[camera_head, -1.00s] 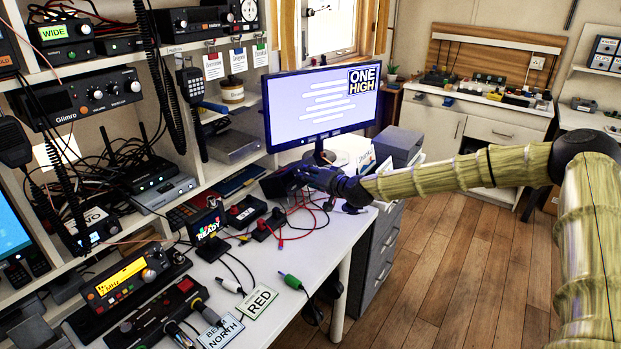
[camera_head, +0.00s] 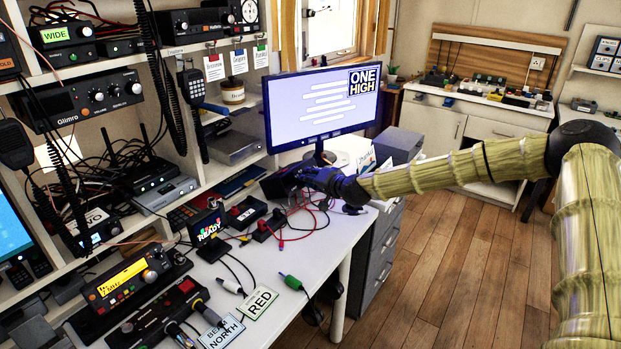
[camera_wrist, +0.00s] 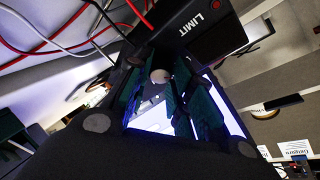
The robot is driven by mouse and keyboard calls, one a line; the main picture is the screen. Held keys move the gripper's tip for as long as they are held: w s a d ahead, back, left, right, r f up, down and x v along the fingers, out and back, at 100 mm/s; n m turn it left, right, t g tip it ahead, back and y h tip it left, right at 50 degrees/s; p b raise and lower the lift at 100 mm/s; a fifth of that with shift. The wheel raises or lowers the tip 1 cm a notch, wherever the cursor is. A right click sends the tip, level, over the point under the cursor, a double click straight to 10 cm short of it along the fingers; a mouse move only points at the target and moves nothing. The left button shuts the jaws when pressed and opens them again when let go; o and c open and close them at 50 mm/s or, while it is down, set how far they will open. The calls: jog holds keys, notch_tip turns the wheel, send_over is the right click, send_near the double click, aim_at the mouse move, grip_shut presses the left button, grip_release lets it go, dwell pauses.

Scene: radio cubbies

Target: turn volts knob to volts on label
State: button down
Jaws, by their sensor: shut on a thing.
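A black box (camera_wrist: 205,25) with a white LIMIT label fills the upper middle of the wrist view. In the head view a dark box (camera_head: 273,186) stands on the desk left of my gripper (camera_head: 300,178), mostly hidden by it. In the wrist view my gripper (camera_wrist: 160,80) has its dark teal fingers closed around a small round grey knob (camera_wrist: 160,75) next to that box. I cannot read a volts label or see a pointer mark on the knob.
A monitor (camera_head: 322,108) stands right behind my gripper. Red and black cables (camera_head: 290,222) lie on the desk below it, and red and white cables (camera_wrist: 50,40) cross the wrist view's upper left. Radio shelves fill the left. The floor (camera_head: 450,270) is clear.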

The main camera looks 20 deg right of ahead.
jog(key=shift+a+r+m+g+h+p, duration=0.1)
jog(key=shift+m+g+h+p, duration=0.3)
jog(key=shift+m, duration=0.9)
jog(key=shift+d+r+m+g+h+p, duration=0.15)
jog(key=shift+m+p, duration=0.3)
jog(key=shift+m, duration=0.85)
jog(key=shift+a+f+m+g+h+p, duration=0.15)
jog(key=shift+m+g+h+p, duration=0.2)
jog(key=shift+m, duration=1.25)
jog(key=c, duration=1.2)
grip_release()
jog(key=shift+c, duration=0.2)
jog(key=shift+r, duration=0.1)
jog(key=v, duration=1.1)
jog(key=shift+s, duration=0.4)
jog(key=shift+r, duration=0.15)
